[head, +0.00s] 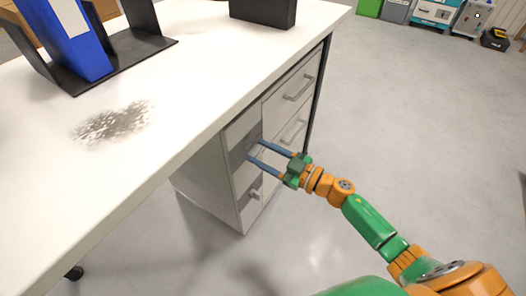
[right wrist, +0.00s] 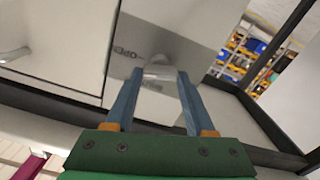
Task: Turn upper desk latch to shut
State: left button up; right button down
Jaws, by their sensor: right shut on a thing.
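The desk's upper latch is a pale metal knob (right wrist: 158,72) on a grey plate, with small dark markings (right wrist: 125,53) beside it. My right gripper (head: 256,151) reaches the front of the white drawer cabinet under the desk, its blue fingers on either side of the latch. In the right wrist view the gripper (right wrist: 160,73) is shut on the latch, one finger on each side. In the head view the fingers mostly hide this latch. A lower latch (head: 254,193) shows below on the same cabinet. My left gripper is in neither view.
The white desk top (head: 190,70) overhangs the cabinet above my gripper. Drawers with bar handles (head: 297,88) are just right of it. A blue binder (head: 70,35) in a black rack and a black box (head: 263,10) stand on top. The grey floor (head: 420,130) is clear at right.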

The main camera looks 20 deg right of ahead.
jog(key=n, duration=0.2)
jog(key=shift+n, duration=0.4)
jog(key=n, duration=0.2)
jog(key=shift+n, duration=0.4)
jog(key=n, duration=0.4)
jog(key=shift+s+a+f+b, duration=0.1)
jog(key=shift+f+b, duration=0.05)
jog(key=shift+b, duration=0.15)
jog(key=shift+n, duration=0.7)
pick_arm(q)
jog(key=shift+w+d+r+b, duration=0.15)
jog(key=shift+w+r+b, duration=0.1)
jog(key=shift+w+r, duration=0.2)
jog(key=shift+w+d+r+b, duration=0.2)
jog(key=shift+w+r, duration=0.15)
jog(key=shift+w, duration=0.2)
pick_arm(e)
jog(key=shift+n, duration=1.8)
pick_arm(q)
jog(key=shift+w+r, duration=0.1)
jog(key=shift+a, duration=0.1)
pick_arm(e)
jog(key=shift+c, duration=1.3)
grip_release()
